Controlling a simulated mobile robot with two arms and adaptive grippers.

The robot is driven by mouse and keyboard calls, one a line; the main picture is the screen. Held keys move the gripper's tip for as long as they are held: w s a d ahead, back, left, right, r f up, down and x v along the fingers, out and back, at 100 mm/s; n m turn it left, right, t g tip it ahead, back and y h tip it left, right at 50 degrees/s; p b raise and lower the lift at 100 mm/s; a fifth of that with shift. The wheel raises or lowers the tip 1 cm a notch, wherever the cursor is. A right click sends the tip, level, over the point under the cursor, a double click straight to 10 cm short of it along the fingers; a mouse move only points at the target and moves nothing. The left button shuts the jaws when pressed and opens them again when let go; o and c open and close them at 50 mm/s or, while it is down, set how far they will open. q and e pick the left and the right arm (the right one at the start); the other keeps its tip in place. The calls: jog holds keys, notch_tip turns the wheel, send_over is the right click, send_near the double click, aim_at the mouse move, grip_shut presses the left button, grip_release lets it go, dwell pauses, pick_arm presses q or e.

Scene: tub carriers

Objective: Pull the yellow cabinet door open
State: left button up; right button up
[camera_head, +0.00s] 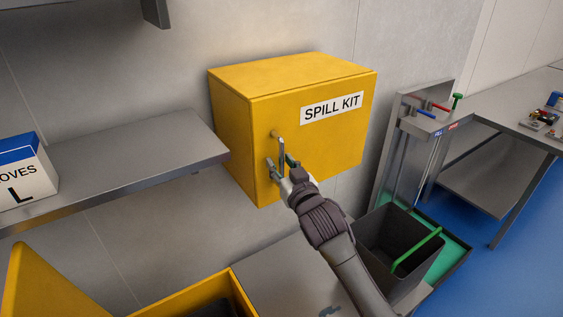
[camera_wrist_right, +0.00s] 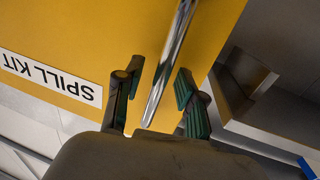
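The yellow cabinet (camera_head: 235,120) hangs on the grey wall. Its front door (camera_head: 330,142), labelled SPILL KIT, looks shut. A vertical metal bar handle (camera_head: 281,144) sits at the door's left side; in the right wrist view the handle (camera_wrist_right: 172,58) runs between my fingers. My right gripper (camera_head: 281,165) is at the handle's lower part. In the right wrist view its green-padded fingers (camera_wrist_right: 160,88) stand apart on either side of the bar, with visible gaps, so it is open around the handle. My left gripper is not in view.
A grey shelf (camera_head: 130,160) with a gloves box (camera_head: 25,185) is left of the cabinet. Below are an open yellow container (camera_head: 185,300) and a dark bin with a green handle (camera_head: 375,240). A metal workbench (camera_head: 490,112) stands right. The space before the door looks clear except my arm.

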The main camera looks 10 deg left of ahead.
grip_shut()
dwell(0.6)
